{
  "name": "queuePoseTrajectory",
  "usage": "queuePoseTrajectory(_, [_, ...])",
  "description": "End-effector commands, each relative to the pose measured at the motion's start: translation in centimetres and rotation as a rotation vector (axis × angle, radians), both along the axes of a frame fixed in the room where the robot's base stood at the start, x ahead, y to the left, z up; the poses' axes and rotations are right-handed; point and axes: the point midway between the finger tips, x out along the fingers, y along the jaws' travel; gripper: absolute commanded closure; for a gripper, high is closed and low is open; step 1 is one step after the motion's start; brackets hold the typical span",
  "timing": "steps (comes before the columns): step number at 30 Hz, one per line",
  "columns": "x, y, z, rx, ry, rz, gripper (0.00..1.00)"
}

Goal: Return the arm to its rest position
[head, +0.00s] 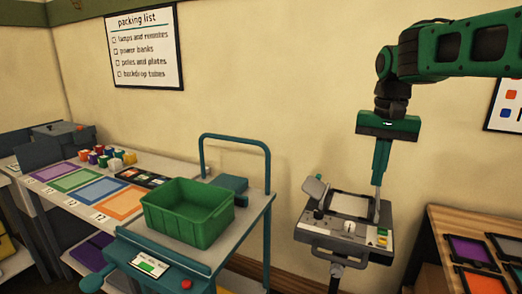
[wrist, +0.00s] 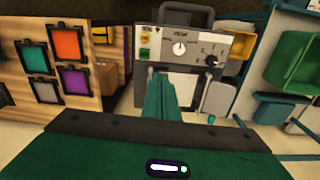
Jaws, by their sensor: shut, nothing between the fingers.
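My gripper (head: 378,182) hangs from my green arm at the right of the head view, pointing down. Its fingers are together with nothing between them. In the wrist view the closed green fingers (wrist: 162,92) reach up toward a grey control box. The control box (head: 340,238) stands on a post below my gripper, with a dial, buttons and a raised flap on top. In the head view the fingertips overlap the box's right side; I cannot tell if they touch it. The box also shows in the wrist view (wrist: 200,60).
A green crate (head: 187,222) sits on a cart with a teal handle (head: 268,165). A table with coloured mats (head: 108,198) and small blocks stands left. A wooden shelf with framed panels (head: 470,250) is at the right. The wall space between cart and arm is clear.

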Motion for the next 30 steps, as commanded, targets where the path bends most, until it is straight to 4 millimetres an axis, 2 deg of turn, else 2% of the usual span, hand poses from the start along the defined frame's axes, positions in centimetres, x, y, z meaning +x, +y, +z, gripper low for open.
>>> queuePoseTrajectory(1, [-2.5, -2.3, -0.9, -0.005, 0.002, -0.019, 1.00])
queuePoseTrajectory(6, [-10.6, -8.2, -4.9, -0.013, 0.010, -0.049, 1.00])
queuePoseTrajectory(10, [-17.4, -11.1, -8.5, -0.007, 0.018, -0.066, 1.00])
queuePoseTrajectory(12, [-20.7, -12.0, -10.5, -0.001, 0.021, -0.070, 1.00])
queuePoseTrajectory(15, [-24.6, -12.5, -13.0, 0.010, 0.025, -0.074, 1.00])
queuePoseTrajectory(18, [-27.1, -12.7, -14.7, 0.018, 0.026, -0.073, 1.00])
queuePoseTrajectory(21, [-28.4, -12.7, -15.6, 0.023, 0.027, -0.071, 1.00])
queuePoseTrajectory(30, [-28.7, -12.6, -15.8, 0.025, 0.028, -0.070, 1.00])
